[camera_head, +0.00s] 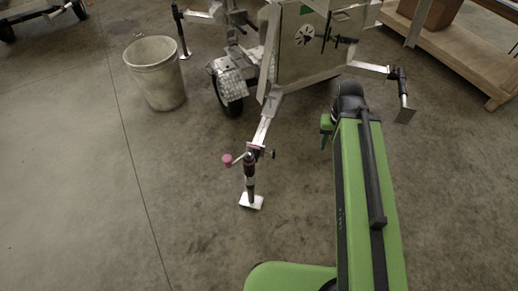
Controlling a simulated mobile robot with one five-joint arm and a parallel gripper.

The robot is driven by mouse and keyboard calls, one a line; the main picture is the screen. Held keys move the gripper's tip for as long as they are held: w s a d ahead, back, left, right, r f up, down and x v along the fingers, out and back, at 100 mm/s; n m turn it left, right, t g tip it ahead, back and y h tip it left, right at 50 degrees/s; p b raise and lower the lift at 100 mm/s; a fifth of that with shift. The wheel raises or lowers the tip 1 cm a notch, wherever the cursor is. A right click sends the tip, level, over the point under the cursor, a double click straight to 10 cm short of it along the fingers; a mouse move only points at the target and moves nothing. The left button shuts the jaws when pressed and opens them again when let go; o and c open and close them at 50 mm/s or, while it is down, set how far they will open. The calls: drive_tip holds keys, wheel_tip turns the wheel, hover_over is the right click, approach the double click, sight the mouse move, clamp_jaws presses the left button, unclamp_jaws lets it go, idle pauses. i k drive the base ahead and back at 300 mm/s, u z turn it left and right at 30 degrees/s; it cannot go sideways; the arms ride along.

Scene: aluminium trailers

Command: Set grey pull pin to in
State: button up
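An aluminium trailer (308,45) stands ahead with its tongue (263,131) pointing towards me. A dark upright jack (250,178) with a pale foot plate (251,202) stands on the floor at the tongue's front end. A crank with a pink knob (228,160) sticks out to its left. A small dark part (269,153) sticks out to its right. I cannot make out a grey pull pin or its position. My green arm reaches forward on the right. My gripper (326,130) is small and partly hidden at its far end, right of the jack and apart from it.
A whitish bucket (155,75) stands left of the trailer wheel (230,100). Another jack-like post (402,85) sticks out at the trailer's right. A wooden platform (455,50) lies at the upper right. The concrete floor around the jack is clear.

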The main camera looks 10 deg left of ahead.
sight(271, 98)
drive_tip(key=u, duration=0.3)
drive_tip(key=i, duration=0.8)
drive_tip(key=u, duration=1.3)
drive_tip(key=k, duration=1.1)
drive_tip(key=z, duration=0.3)
drive_tip(key=i, duration=1)
